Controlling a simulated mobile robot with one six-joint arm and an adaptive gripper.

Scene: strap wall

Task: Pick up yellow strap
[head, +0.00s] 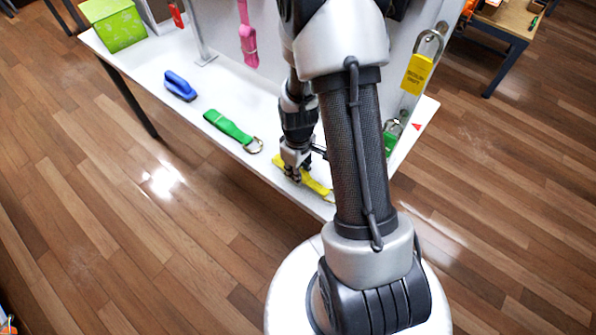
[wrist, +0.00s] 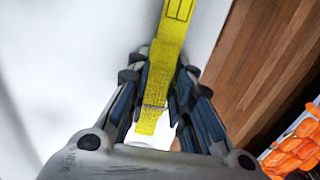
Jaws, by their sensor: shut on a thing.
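The yellow strap (head: 316,186) lies along the white table near its front edge, partly behind my arm in the head view. In the wrist view the yellow strap (wrist: 170,45) runs from the top of the picture down between my fingers. My gripper (head: 292,174) is over the strap and shut on it. In the wrist view my gripper (wrist: 158,100) has a finger on each side of the strap. I cannot tell whether the strap is clear of the table.
A green strap (head: 228,126) with a metal ring and a blue strap (head: 180,86) lie on the white table (head: 150,62). A green box (head: 114,24) stands at the back left. A pink strap (head: 248,42) hangs on the wall. A yellow padlock (head: 418,72) hangs at the right.

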